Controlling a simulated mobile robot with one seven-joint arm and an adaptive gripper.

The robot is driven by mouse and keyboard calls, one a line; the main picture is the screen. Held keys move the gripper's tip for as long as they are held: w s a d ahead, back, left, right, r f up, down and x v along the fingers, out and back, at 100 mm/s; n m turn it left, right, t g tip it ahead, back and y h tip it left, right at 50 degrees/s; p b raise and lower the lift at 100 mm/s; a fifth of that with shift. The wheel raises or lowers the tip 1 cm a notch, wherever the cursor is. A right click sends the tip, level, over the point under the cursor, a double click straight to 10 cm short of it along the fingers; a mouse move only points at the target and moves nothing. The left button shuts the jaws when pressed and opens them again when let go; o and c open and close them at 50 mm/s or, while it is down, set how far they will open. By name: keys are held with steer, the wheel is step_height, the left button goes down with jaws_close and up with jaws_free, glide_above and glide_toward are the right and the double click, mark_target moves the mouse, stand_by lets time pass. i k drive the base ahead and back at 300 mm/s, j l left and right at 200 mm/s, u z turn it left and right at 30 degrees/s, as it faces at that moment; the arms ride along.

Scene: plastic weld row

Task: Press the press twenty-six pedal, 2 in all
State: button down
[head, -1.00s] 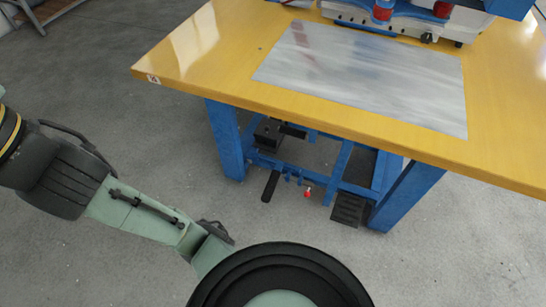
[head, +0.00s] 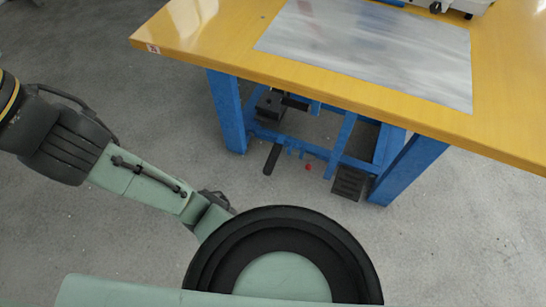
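Under the yellow-topped press table, a black ribbed foot pedal (head: 348,183) sits low by the right blue leg. A black bar-shaped lever (head: 272,157) sticks out forward on the left of the same under-frame, below a dark box (head: 270,103). A small red knob (head: 308,168) lies between them. I cannot tell from this view which is the press twenty-six pedal, or whether either is pressed. My green and black arm is at the left and bottom, apart from the pedals. My gripper is not visible.
The yellow table top (head: 230,45) overhangs the pedals, with a grey metal sheet (head: 370,50) on it and a small label (head: 152,48) at its left corner. Blue legs (head: 227,110) and crossbars surround the pedals. The grey floor (head: 450,240) in front is clear.

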mark_target(271, 163)
steer(key=l+u, duration=0.6)
steer(key=u, duration=0.15)
steer(key=l+u, duration=0.4)
steer(key=i+j, duration=0.05)
steer(key=j, duration=0.05)
